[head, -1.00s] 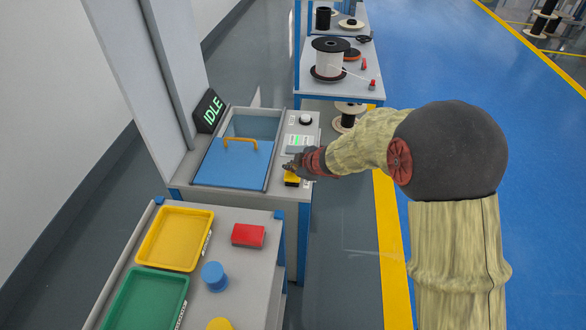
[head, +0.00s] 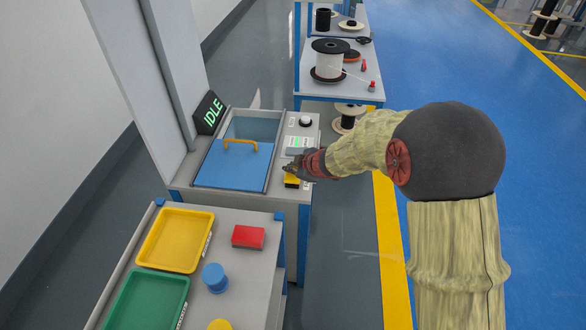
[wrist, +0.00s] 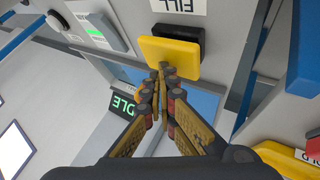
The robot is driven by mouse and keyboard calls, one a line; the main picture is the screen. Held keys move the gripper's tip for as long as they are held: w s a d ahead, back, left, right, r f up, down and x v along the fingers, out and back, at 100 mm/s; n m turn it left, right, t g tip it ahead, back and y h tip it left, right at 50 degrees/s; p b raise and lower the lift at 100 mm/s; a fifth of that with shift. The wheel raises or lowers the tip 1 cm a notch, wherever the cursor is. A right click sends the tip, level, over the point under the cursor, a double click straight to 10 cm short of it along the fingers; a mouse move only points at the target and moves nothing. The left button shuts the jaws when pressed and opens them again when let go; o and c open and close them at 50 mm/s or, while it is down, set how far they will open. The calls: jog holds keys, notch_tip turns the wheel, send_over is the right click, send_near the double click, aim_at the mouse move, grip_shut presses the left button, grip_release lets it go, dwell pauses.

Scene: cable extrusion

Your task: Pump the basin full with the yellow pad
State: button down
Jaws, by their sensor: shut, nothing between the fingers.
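The yellow pad (head: 291,180) is on the right side of the grey machine top, near its front edge. In the wrist view the yellow pad (wrist: 168,53) sits on a black block beside a label reading FILL. My gripper (head: 288,170) is shut and empty, with its fingertips at the pad. In the wrist view the shut fingertips (wrist: 163,70) overlap the pad's edge; whether they press it I cannot tell. The basin (head: 253,126) is set in the machine top, largely covered by a blue lid (head: 228,168) with an orange handle.
A black sign (head: 211,112) reads IDLE in green. A small green-lit display (head: 299,142) and a round white button (head: 305,121) sit behind the pad. A front table holds a yellow tray (head: 176,239), a green tray, a red block (head: 249,236) and a blue cylinder (head: 214,277).

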aim_at(291, 174)
jog(key=shift+r+p, duration=1.45)
jog(key=shift+p, duration=0.15)
notch_tip(291, 174, up, 5)
jog(key=p, duration=0.5)
jog(key=shift+p, duration=0.35)
